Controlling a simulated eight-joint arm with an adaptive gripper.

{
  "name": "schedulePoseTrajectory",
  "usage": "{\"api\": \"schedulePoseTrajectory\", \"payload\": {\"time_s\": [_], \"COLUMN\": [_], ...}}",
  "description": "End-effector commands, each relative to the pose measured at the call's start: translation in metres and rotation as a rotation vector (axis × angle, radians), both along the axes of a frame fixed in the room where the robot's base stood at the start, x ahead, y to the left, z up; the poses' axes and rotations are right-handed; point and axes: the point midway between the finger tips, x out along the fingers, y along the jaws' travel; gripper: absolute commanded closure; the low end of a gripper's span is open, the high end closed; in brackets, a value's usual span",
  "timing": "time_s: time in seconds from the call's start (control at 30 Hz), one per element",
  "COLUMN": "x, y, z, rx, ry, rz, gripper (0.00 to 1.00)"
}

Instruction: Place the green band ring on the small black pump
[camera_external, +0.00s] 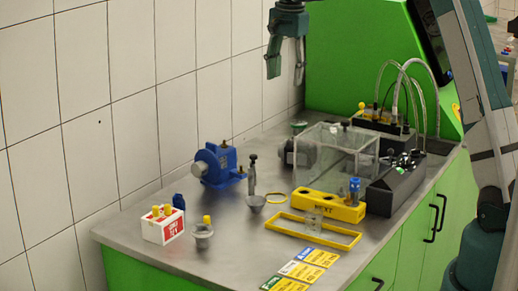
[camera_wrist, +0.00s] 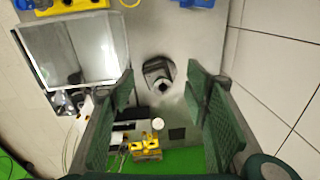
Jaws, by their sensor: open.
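The small black pump (camera_external: 300,151) stands on the counter behind the clear box, partly hidden by it. In the wrist view the dark pump (camera_wrist: 158,72) shows from above, ahead of the fingers and between their lines. My gripper (camera_external: 284,66) is high above the back of the counter. Its two green-padded fingers (camera_wrist: 160,88) are wide apart with nothing between them. A small green-rimmed piece (camera_external: 299,126) lies near the green back panel; I cannot tell whether it is the green band ring. No green ring is clearly visible on the pump.
The clear box (camera_external: 338,158) stands beside the pump, with hoses and black units to its right. A blue pump (camera_external: 218,165), a yellow ring (camera_external: 276,191) and a yellow block (camera_external: 328,205) are farther forward. The tiled wall is close on the left.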

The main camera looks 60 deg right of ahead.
Motion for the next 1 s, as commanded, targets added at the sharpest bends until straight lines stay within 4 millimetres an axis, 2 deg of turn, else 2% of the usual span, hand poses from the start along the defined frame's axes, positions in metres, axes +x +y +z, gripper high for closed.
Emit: {"api": "schedulePoseTrajectory", "payload": {"time_s": [0.1, 0.5, 1.0], "x": [-0.009, -0.047, -0.112], "y": [0.03, 0.12, 0.223], "z": [0.017, 0.061, 0.094], "rx": [-0.015, -0.071, -0.15], "ry": [-0.017, -0.074, -0.141], "rz": [0.071, 0.306, 0.598], "gripper": [0.54, 0.54, 0.54]}}
